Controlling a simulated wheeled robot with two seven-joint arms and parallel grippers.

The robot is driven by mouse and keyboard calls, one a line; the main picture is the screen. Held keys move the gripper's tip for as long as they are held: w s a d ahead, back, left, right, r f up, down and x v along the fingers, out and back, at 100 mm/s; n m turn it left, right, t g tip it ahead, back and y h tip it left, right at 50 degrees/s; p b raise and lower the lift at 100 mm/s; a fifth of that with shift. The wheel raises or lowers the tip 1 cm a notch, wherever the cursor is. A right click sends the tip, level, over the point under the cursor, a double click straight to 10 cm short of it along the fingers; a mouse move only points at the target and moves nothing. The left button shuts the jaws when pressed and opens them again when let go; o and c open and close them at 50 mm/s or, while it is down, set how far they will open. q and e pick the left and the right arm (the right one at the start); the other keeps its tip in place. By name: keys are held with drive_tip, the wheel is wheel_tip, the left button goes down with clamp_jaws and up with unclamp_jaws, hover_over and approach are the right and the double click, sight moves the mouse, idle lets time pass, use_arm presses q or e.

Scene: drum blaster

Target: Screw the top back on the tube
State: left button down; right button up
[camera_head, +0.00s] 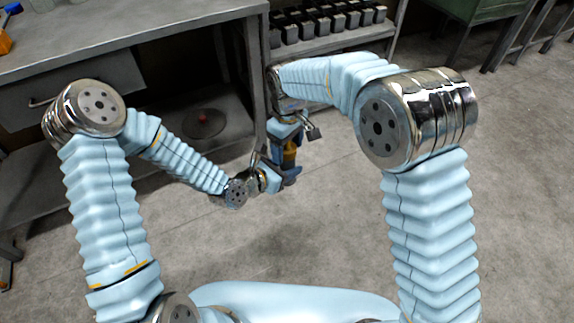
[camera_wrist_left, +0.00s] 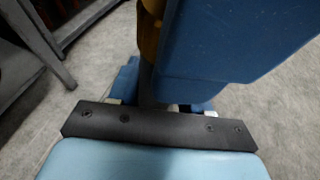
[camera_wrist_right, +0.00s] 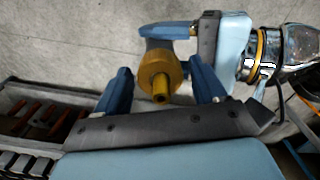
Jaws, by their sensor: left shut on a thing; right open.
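The yellow-brass tube piece (camera_head: 290,155) stands between my two grippers in the head view. My left gripper (camera_head: 284,180) is shut on its lower part from the left. In the right wrist view the yellow piece (camera_wrist_right: 163,68) shows end-on, with a narrower round stub facing the camera. My right gripper (camera_wrist_right: 160,88) is open above it, one blue finger on each side, with visible gaps. In the left wrist view a yellow part (camera_wrist_left: 150,30) sits above a dark grey part, largely hidden by a large blue block. I cannot tell which part is the top.
A grey metal workbench (camera_head: 130,35) stands at the left, with a shelf below holding a round dark thing with a red knob (camera_head: 203,119). A rack of dark blocks (camera_head: 325,22) stands behind my right arm. The concrete floor (camera_head: 335,215) is clear around the grippers.

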drive_tip(key=shift+c, duration=0.3)
drive_tip(key=c, duration=1)
drive_tip(key=o, duration=1.2)
drive_tip(key=shift+r, duration=0.15)
wheel_tip(320, 180, up, 12)
drive_tip(key=shift+f, duration=0.1)
